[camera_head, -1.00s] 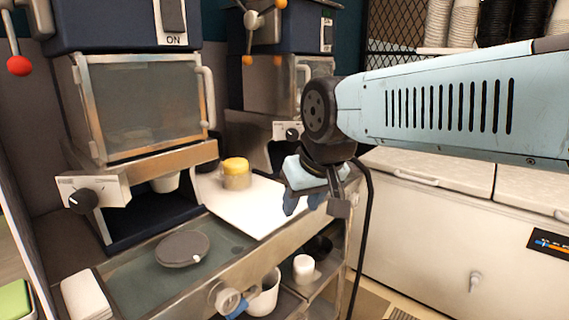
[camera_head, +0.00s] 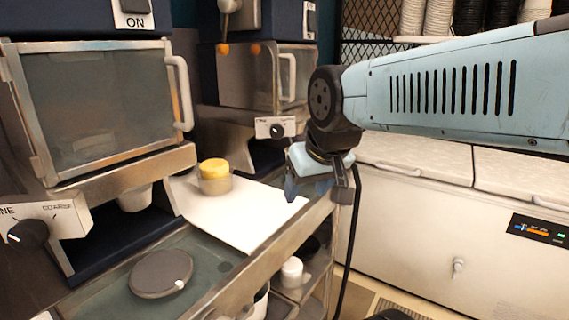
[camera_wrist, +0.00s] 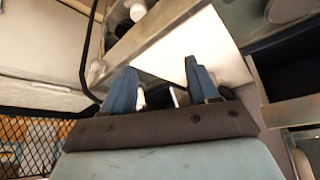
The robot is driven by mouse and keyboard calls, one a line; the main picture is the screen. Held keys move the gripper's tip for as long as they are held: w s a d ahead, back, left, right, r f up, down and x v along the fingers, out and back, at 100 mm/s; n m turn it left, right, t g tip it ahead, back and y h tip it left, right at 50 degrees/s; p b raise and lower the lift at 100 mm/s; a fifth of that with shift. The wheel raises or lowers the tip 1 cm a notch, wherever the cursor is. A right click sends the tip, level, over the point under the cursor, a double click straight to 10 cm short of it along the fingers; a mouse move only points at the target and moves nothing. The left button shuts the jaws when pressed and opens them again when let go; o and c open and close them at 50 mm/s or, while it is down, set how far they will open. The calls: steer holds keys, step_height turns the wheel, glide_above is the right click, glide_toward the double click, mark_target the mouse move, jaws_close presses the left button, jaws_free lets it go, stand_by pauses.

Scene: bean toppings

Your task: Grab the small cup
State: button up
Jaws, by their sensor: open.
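My gripper (camera_head: 308,190) is open and empty, pointing down above the right end of the white board (camera_head: 245,222). In the wrist view its two blue fingers (camera_wrist: 160,82) stand apart. A small white cup (camera_head: 291,271) stands on the lower shelf, below my gripper; a white cup shape also shows in the wrist view (camera_wrist: 137,11). Another white cup (camera_head: 135,198) is partly hidden under the left machine. I cannot tell which is the small cup.
The left machine (camera_head: 95,110) and the rear machine (camera_head: 262,80) border the counter. A grey round disc (camera_head: 160,272) lies on the counter tray. A white chest freezer (camera_head: 430,225) stands at right. A black cable hangs beside the shelf.

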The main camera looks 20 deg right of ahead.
steer(key=o, duration=0.7)
steer(key=w+d+t, duration=0.1)
steer(key=w, duration=0.3)
steer(key=w+d+f+t+h, duration=0.1)
steer(key=w+d, duration=0.1)
steer(key=w, duration=0.3)
steer(key=w+d+m+t, duration=0.1)
steer(key=w+d, duration=0.1)
steer(key=w, duration=0.2)
steer(key=shift+w+f, duration=0.4)
steer(key=shift+w+d+f+m+t+h, duration=0.2)
steer(key=shift+w+d+f+t, duration=1.1)
steer(key=shift+w, duration=3.2)
steer(key=shift+w+d+f+m+t+h, duration=0.15)
steer(key=shift+w+d+f+t+h, duration=0.3)
steer(key=shift+w+d+f, duration=2.8)
steer(key=shift+w+d+r+m+t+h, duration=0.25)
steer(key=shift+w+d+t, duration=0.85)
steer(key=shift+w, duration=4.6)
